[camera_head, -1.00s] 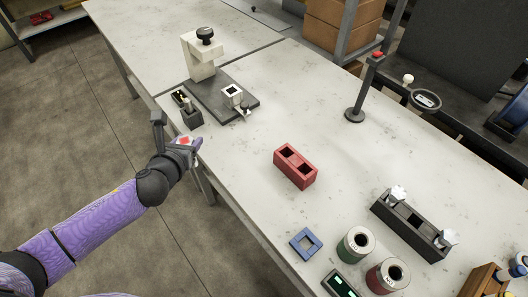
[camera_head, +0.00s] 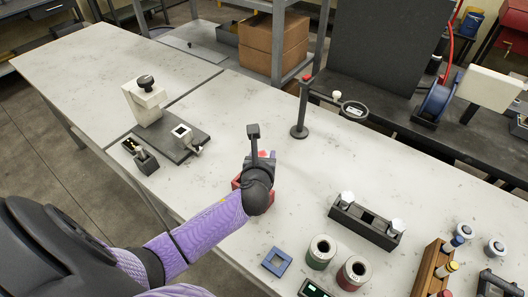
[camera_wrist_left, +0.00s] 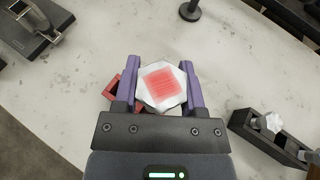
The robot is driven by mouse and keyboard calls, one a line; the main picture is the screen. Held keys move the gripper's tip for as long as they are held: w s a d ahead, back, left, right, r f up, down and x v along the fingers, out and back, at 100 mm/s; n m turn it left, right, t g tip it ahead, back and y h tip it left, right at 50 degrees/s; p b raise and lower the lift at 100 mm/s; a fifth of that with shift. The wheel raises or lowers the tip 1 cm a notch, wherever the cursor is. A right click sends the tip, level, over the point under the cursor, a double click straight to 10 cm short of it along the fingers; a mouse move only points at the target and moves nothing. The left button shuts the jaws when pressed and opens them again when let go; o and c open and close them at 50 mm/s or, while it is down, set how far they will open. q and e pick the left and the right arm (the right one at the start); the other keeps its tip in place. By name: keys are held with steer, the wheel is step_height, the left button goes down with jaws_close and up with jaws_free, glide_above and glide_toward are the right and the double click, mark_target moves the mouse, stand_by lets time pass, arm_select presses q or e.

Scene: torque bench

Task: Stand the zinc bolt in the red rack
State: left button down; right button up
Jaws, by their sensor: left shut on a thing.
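The zinc bolt shows in the left wrist view as a pale hexagonal head (camera_wrist_left: 145,97) with a red square on top. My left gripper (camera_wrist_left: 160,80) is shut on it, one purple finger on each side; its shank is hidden. In the head view my left gripper (camera_head: 263,158) is over the red rack (camera_head: 236,184), which my wrist mostly covers. In the left wrist view the red rack (camera_wrist_left: 112,92) shows beside and below the left finger. I cannot tell whether the bolt touches the rack. My right gripper is not in view.
A black rack (camera_head: 365,226) with two pale hex-headed bolts stands to the right. A blue square frame (camera_head: 276,262), a green spool (camera_head: 320,252) and a red spool (camera_head: 353,273) are near the front. A dark post (camera_head: 301,112) stands behind. Bare bench lies between.

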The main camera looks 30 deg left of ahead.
arm_select(q)
steer(key=shift+r+p, duration=0.2)
steer(key=shift+p, duration=0.25)
step_height(320, 180, down, 6)
steer(key=b, duration=0.5)
steer(key=shift+f, duration=0.1)
stand_by(0.3)
steer(key=shift+f, duration=0.15)
steer(key=shift+f, duration=0.4)
steer(key=shift+f, duration=0.3)
